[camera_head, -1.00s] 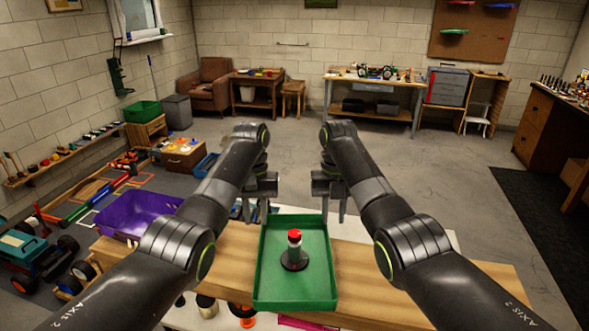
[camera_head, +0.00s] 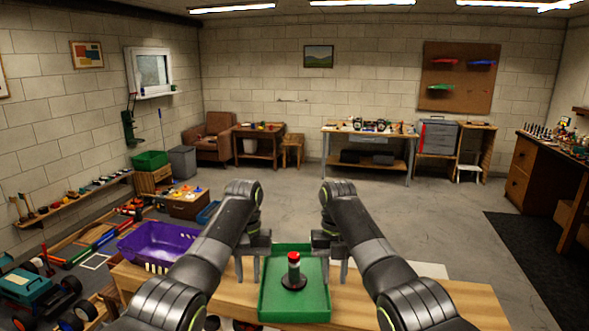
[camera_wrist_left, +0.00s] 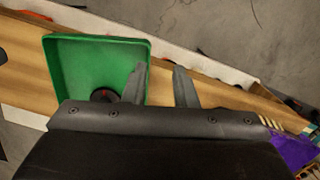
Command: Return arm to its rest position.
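My left gripper (camera_head: 248,268) is at the left side of the green tray (camera_head: 312,308), above the wooden bench. It is open and empty; its two spread fingers (camera_wrist_left: 160,88) show in the left wrist view beside and partly over the tray. My right gripper (camera_head: 335,270) is on the tray's right side, with its fingers apart and nothing between them. A black piece with a red top (camera_head: 293,272) stands upright in the tray, between the grippers and touched by neither. In the left wrist view its black base (camera_wrist_left: 103,96) is partly hidden by my gripper.
The wooden bench (camera_head: 455,297) carries the tray. The middle floor is clear.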

